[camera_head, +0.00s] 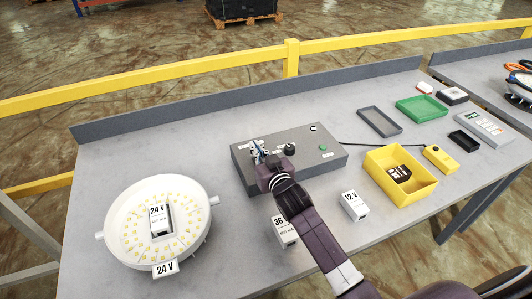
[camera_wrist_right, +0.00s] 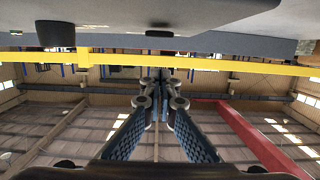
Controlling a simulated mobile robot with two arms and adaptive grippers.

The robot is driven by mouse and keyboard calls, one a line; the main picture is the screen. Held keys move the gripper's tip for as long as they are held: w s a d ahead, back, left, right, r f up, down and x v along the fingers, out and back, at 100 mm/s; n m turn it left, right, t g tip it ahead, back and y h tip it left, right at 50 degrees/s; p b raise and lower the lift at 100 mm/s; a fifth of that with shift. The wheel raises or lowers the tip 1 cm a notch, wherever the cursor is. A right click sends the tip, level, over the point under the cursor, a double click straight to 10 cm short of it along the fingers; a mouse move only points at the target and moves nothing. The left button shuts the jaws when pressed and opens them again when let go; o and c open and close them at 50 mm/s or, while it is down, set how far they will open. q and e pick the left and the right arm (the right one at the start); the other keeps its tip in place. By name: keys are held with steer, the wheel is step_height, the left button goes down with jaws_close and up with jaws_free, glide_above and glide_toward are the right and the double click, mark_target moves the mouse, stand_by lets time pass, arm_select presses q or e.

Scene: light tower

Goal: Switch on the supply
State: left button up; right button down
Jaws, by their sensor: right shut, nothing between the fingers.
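The supply (camera_head: 244,170) is a grey box in the middle of the table, with a black knob (camera_head: 290,149), a small green button or light (camera_head: 322,147), a small white part (camera_head: 313,128) and pale labels on top. My right gripper (camera_head: 257,148) is shut and empty over the left part of the supply, left of the knob, and hides what lies under it. I cannot tell whether it touches. In the right wrist view, my closed fingers (camera_wrist_right: 160,82) point at a grey surface with a dark knob (camera_wrist_right: 55,33) at the top left. My left gripper is not in view.
A round white lamp (camera_head: 118,205) holds a 24 V block (camera_head: 161,222). A 36 V block (camera_head: 286,236) stands partly behind my right arm, and a 12 V block (camera_head: 354,205) right of it. A yellow bin (camera_head: 385,190), yellow device (camera_head: 439,158) and trays (camera_head: 421,109) lie right.

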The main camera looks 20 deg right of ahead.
steer(key=shift+s+r+b, duration=0.25)
steer(key=shift+s+b, duration=0.35)
steer(key=shift+s, duration=0.3)
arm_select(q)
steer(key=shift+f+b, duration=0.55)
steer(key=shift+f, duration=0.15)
arm_select(e)
steer(key=s+r, duration=0.3)
steer(key=s, duration=0.4)
steer(key=shift+s+d+r, duration=0.15)
steer(key=shift+s+d, duration=0.05)
steer(key=shift+s, duration=0.05)
